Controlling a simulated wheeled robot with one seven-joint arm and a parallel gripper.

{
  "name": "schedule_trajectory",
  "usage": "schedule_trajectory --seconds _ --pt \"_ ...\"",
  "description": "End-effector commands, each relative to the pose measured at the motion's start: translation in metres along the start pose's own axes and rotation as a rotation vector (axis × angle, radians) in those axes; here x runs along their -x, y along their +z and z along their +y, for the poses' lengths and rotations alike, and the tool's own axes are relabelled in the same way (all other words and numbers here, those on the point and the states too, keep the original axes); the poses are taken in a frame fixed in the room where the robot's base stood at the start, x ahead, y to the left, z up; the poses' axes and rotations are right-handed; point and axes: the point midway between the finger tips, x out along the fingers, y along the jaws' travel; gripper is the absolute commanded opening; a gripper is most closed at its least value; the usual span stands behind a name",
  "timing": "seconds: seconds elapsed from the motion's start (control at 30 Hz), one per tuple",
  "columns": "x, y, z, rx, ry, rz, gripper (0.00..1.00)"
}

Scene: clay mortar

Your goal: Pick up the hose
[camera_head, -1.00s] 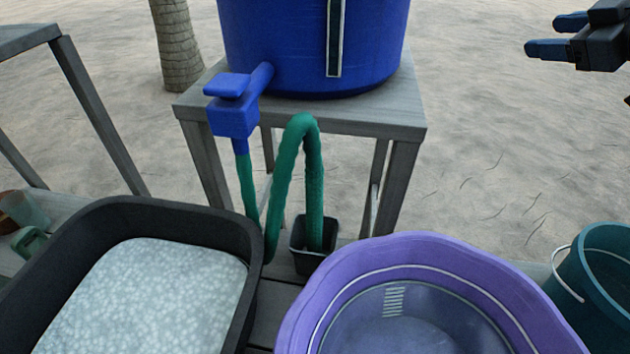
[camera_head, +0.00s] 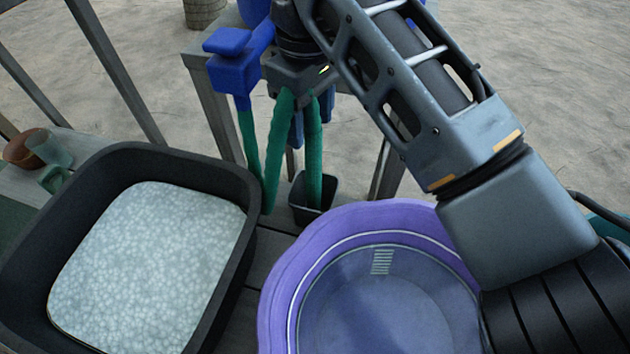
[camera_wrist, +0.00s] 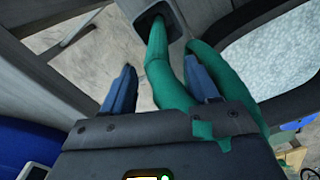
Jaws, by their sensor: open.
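The green hose (camera_head: 276,155) runs down from the blue tap (camera_head: 232,62), loops up, and drops into a small dark pot (camera_head: 304,212). My gripper (camera_head: 306,138) is at the top of the loop in the head view, with its body hiding the bend. In the wrist view, the hose (camera_wrist: 168,75) passes between the two blue fingers of my gripper (camera_wrist: 163,88). The fingers are open and spread apart, with the hose nearer the right finger. Another stretch of hose lies outside the right finger. The hose end is hidden inside the pot.
A black tub (camera_head: 250,215) with a pale speckled surface inside stands at left. A purple basin (camera_head: 285,270) stands at front centre, below my arm. The grey stand (camera_head: 212,110) is behind the hose. Pots (camera_head: 25,149) stand at far left.

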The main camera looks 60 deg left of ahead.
Motion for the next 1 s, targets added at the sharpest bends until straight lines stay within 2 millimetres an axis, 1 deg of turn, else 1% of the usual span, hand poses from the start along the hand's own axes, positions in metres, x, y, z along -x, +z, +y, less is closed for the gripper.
schedule_trajectory --seconds 0.1,0.27,0.43,0.53,0.63,0.83,0.87,1.0 --pt "-0.013 0.001 0.000 -0.001 -0.002 -0.001 0.59" --pt "-0.028 0.004 0.002 -0.002 -0.001 0.000 0.59" --pt "-0.054 0.008 0.002 -0.001 -0.003 0.000 0.59" --pt "-0.064 0.008 0.002 0.000 -0.002 0.000 0.59" --pt "-0.068 0.008 0.003 0.000 -0.001 0.002 0.59" --pt "-0.069 0.008 0.003 0.001 -0.001 0.002 0.59" --pt "-0.069 0.008 0.003 0.001 -0.001 0.002 0.57" --pt "-0.069 0.008 0.002 0.001 -0.001 0.002 0.44"
